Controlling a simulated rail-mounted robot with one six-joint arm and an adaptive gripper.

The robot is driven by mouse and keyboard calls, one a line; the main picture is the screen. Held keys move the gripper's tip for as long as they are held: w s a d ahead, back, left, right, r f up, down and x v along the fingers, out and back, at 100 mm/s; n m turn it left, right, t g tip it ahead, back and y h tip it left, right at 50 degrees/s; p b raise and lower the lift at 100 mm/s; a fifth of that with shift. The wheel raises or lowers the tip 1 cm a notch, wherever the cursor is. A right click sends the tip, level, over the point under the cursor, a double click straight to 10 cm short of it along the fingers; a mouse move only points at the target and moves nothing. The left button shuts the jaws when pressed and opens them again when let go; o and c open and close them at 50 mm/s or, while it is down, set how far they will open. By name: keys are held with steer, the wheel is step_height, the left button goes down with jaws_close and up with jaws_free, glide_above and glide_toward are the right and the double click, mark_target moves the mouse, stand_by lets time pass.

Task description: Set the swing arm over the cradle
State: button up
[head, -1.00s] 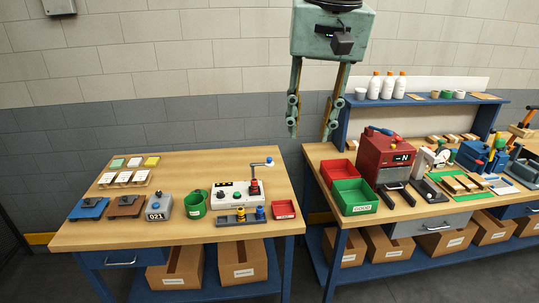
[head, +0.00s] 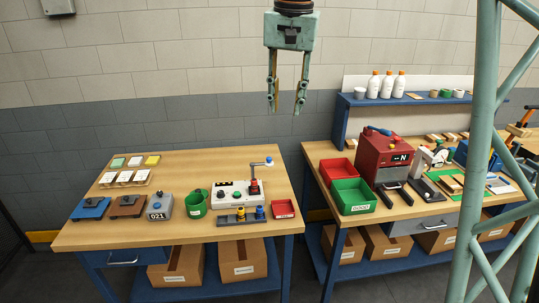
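The swing arm (head: 261,164) is a thin grey bar on an upright post with a red base, at the right end of a white control box (head: 228,193) on the left table. It points right and ends in a blue knob. I cannot tell surely which part is the cradle; a dark low holder (head: 241,220) with yellow and blue pieces stands in front of the box. My gripper (head: 286,106) hangs pointing down, high above and behind the right side of the left table. Its two fingers are apart with nothing between them, clear of the swing arm.
A red machine (head: 384,157) and a green bin (head: 354,196) are on the right table (head: 400,211). The left table's back middle (head: 205,164) is clear.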

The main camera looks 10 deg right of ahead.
steer(key=w+f+m+p, duration=0.1)
steer(key=w+f, duration=0.2)
steer(key=w, duration=0.5)
steer(key=w+f+m+p, duration=0.1)
steer(key=w+f, duration=0.3)
steer(key=w, duration=0.4)
steer(key=m+g+p, duration=0.2)
steer(key=m+p, duration=0.1)
glide_above(269, 158)
step_height(269, 158, down, 14)
steer(key=shift+w+r, duration=0.15)
steer(key=shift+f, duration=6.9)
steer(key=shift+c, duration=0.3)
jaws_close()
